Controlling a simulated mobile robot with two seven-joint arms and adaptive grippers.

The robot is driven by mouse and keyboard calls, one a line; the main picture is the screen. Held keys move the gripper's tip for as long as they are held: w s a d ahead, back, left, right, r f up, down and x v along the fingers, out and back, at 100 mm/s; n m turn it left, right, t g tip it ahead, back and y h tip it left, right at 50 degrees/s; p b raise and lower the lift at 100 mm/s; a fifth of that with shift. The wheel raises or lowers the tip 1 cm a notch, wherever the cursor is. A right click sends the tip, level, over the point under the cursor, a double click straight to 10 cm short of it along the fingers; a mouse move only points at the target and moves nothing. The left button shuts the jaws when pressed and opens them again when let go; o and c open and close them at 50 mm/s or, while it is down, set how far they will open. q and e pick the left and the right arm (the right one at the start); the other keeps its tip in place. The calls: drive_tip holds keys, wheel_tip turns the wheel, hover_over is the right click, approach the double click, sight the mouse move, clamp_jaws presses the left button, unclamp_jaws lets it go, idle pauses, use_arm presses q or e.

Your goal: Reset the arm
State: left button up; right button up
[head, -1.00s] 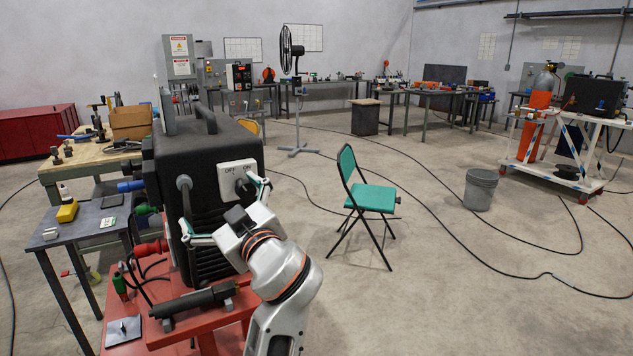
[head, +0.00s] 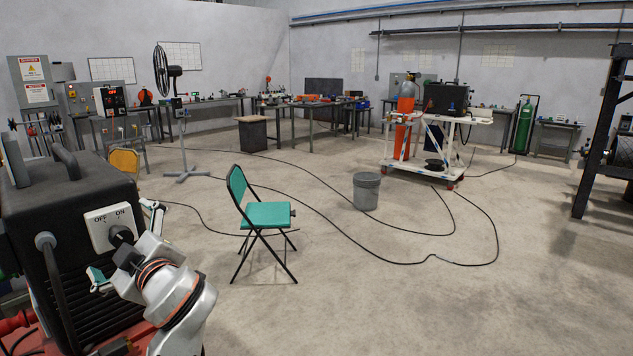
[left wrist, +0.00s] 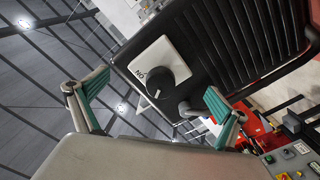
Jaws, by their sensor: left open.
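A black welding machine (head: 70,215) with a handle on top stands at the lower left in the head view. On its front is a white switch plate (head: 104,219) marked OFF and ON, with a black knob (head: 121,236) partly hidden by my gripper. My left gripper (head: 127,245) is open in front of the plate, its teal-padded fingers spread on either side of the knob. In the left wrist view the knob (left wrist: 165,84) sits between the open fingers with a visible gap to each finger. My right gripper is not in view.
A green folding chair (head: 262,213) stands right of the machine, with a grey bucket (head: 366,191) beyond it. Black cables (head: 440,258) cross the floor. A white cart (head: 432,160) carries an orange cylinder (head: 403,135). The floor at the front right is clear.

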use_arm(q)
drive_tip(key=shift+a+f, duration=0.1)
drive_tip(key=shift+f, duration=0.05)
drive_tip(key=s+f+m+g+h, duration=0.15)
drive_tip(key=s+f+m, duration=0.25)
drive_tip(key=f, duration=0.4)
drive_tip(key=s+a+f+m+h, duration=0.1)
drive_tip(key=s+f+m+h, duration=0.15)
drive_tip(key=f+m, duration=0.35)
drive_tip(key=s+f+m+h, duration=0.1)
drive_tip(key=s+f+m, duration=0.25)
drive_tip(key=f, duration=0.55)
drive_tip(key=s+d+f+m+g+h, duration=0.1)
drive_tip(key=s+f+m+g+h, duration=0.1)
drive_tip(key=s+f+m, duration=0.5)
drive_tip(key=s+d+f+m+g+h, duration=0.15)
drive_tip(key=s+f+m, duration=0.25)
drive_tip(key=s, duration=0.5)
drive_tip(key=w+d+f+n+t+h, duration=0.1)
drive_tip(key=d+f+t+h, duration=0.3)
drive_tip(key=d+f+h, duration=0.4)
drive_tip(key=d+f+n, duration=0.1)
drive_tip(key=d+f, duration=0.5)
drive_tip(key=d, duration=0.1)
drive_tip(key=shift+w+d, duration=0.3)
drive_tip(key=shift+d, duration=0.1)
